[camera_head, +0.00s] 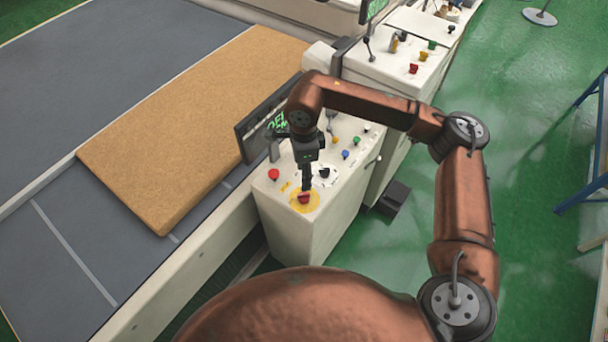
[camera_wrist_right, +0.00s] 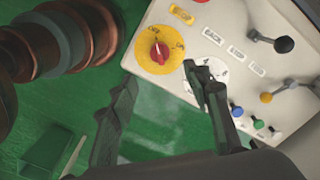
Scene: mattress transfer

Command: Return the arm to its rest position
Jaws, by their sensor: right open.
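My right arm (camera_head: 465,205) reaches in from the right and bends over the white control console (camera_head: 285,228). My right gripper (camera_head: 306,186) points down close to the red knob (camera_head: 303,198) on its yellow disc. In the right wrist view the gripper (camera_wrist_right: 160,95) is open, with its two fingers apart and nothing between them. There the red knob (camera_wrist_right: 158,53) sits on its yellow disc beyond the fingertips, clear of both. One finger overlaps the console face and the other is over the green floor. My left gripper is not in view.
A dark screen (camera_head: 262,122) stands at the console's left edge. A tan mattress (camera_head: 195,110) lies on the grey conveyor (camera_head: 75,235). Buttons and levers crowd the console top. A second console (camera_head: 400,55) stands behind. Green floor (camera_head: 535,130) is open to the right.

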